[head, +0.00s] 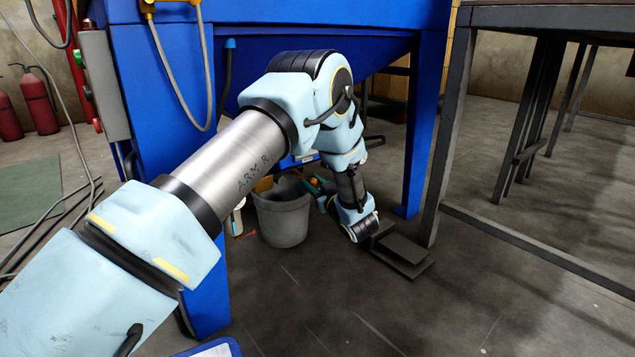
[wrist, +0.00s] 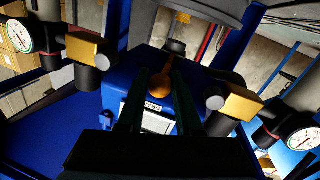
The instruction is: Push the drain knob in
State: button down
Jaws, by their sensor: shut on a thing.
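The orange-brown drain knob (wrist: 158,90) shows in the middle of the wrist view, on the blue housing just above a white label. My gripper (wrist: 161,78) has its two dark fingers on either side of the knob and is shut on it. The fingers are in shadow, so the exact contact is hard to see. In the head view my arm reaches under the blue cabinet (head: 270,25) and bends down. I cannot make out the gripper or the knob there.
A grey bucket (head: 283,215) stands on the floor left of my wrist. Dark flat plates (head: 402,256) lie right of it. A dark table frame (head: 450,130) stands at the right. Two gauges (wrist: 20,37) (wrist: 303,140) flank the gripper in the wrist view.

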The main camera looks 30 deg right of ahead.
jog(key=c, duration=0.6)
grip_release()
jog(key=shift+w, duration=0.2)
jog(key=shift+s+p, duration=0.3)
jog(key=shift+s, duration=0.2)
jog(key=s+p, duration=0.4)
jog(key=s, duration=0.5)
jog(key=shift+s, duration=0.4)
